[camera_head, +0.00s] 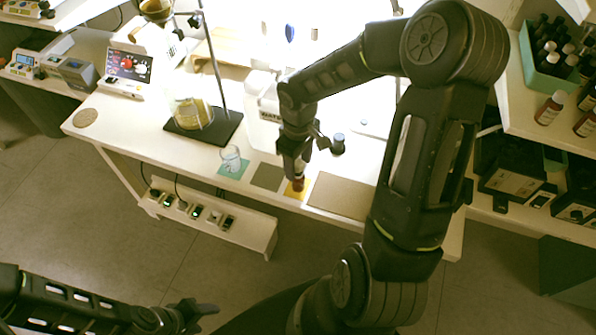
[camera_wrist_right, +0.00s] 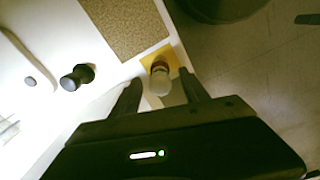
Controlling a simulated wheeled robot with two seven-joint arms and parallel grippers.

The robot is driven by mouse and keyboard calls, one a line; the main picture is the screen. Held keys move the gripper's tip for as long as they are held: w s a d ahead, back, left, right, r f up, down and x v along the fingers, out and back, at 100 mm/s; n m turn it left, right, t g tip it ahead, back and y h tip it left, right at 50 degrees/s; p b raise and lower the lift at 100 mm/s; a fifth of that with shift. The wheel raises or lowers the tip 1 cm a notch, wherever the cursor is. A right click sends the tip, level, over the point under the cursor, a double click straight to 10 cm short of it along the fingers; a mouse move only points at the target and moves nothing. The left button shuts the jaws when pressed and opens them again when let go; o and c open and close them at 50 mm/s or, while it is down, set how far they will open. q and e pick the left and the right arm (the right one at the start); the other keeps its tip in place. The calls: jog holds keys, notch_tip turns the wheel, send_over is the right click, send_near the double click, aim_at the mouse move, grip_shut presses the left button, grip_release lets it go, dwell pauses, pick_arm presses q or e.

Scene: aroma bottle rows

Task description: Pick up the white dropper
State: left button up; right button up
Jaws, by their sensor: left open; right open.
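A small bottle with a white dropper top (camera_wrist_right: 160,83) stands on a yellow square (camera_wrist_right: 172,57) in the right wrist view. Its reddish-brown body (camera_head: 298,185) shows in the head view below my right gripper (camera_head: 296,172). In the right wrist view my right gripper (camera_wrist_right: 162,97) is open, with the white top in the gap between its two fingers. I cannot tell whether the fingers touch it. My left gripper (camera_head: 198,312) is open and empty at the lower left, away from the table.
A dark bottle (camera_head: 338,146) stands close behind the right gripper. A glass beaker (camera_head: 231,158) sits on a green square to the left. A brown mat (camera_head: 340,196) lies to the right. A stand with a flask (camera_head: 192,112) is further back.

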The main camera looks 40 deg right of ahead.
jog(key=c, duration=0.8)
notch_tip(320, 180, up, 10)
jog(key=shift+r+b, duration=0.1)
jog(key=shift+b, duration=0.3)
dwell(0.7)
